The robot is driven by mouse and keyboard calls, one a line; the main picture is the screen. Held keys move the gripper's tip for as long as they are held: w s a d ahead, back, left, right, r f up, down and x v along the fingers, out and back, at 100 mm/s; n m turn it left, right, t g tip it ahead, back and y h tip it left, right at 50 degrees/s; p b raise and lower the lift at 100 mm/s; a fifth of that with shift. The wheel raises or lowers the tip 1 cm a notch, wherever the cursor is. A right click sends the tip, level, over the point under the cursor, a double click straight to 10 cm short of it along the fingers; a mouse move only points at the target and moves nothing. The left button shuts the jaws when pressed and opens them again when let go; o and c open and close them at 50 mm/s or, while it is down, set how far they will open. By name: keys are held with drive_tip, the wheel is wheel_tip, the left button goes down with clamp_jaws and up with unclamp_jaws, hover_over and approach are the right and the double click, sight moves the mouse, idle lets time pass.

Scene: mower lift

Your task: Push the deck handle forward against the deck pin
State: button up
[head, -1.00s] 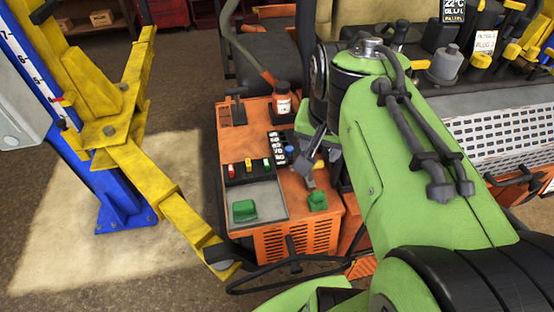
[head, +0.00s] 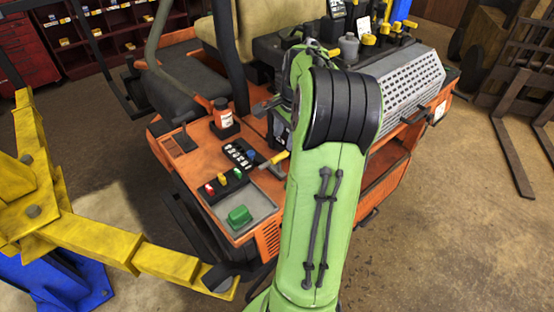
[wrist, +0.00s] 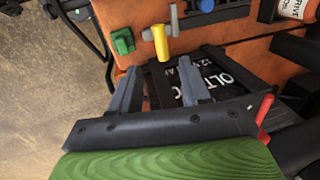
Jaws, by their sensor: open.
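A handle with a yellow grip (head: 274,161) and grey metal stem sticks out beside the mower's orange console, just left of my arm. It looks like the deck handle, but no label confirms it. In the wrist view the yellow grip (wrist: 161,42) lies just beyond my fingertips, beside a grey upright piece (wrist: 174,20) that may be the deck pin. My gripper (wrist: 159,67) is open and empty, its two grey fingers apart. A black battery-like box (wrist: 222,82) lies behind the fingers. In the head view my arm hides most of the gripper.
A yellow lift arm (head: 165,262) reaches toward the mower at lower left. A perforated grey panel (head: 408,88) lies right of my arm.

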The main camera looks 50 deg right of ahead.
sight(279, 156)
drive_tip(key=f, duration=0.3)
drive_tip(key=w+f, duration=0.1)
drive_tip(key=f, duration=0.2)
drive_tip(key=w+f, duration=0.1)
drive_tip(key=f, duration=0.3)
drive_tip(key=shift+w+f, duration=0.1)
drive_tip(key=shift+w, duration=0.1)
drive_tip(key=shift+a, duration=0.1)
clamp_jaws()
